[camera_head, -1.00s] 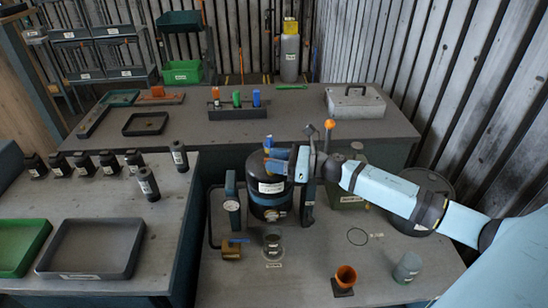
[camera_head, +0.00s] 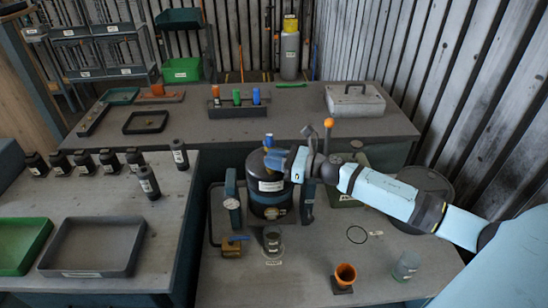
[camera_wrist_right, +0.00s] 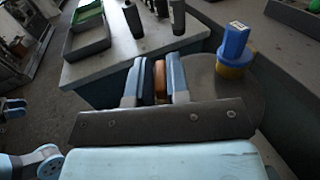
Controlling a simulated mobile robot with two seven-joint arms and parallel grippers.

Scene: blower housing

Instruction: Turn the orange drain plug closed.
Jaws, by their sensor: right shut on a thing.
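A black cylindrical housing (camera_head: 266,186) with a white label stands upright on the near right bench. My right gripper (camera_head: 279,159) reaches its upper part from the right. In the right wrist view, its two blue fingers (camera_wrist_right: 159,80) are shut on an orange-brown piece (camera_wrist_right: 160,76), which appears to be the drain plug. Only a narrow strip of the plug shows between the fingers, so its turn angle cannot be told. A blue cap with a yellow base (camera_wrist_right: 234,52) stands beside the fingers on the housing top.
A gauge (camera_head: 232,204) and a bent pipe stand left of the housing. An orange-knobbed lever (camera_head: 329,124) rises behind my right wrist.

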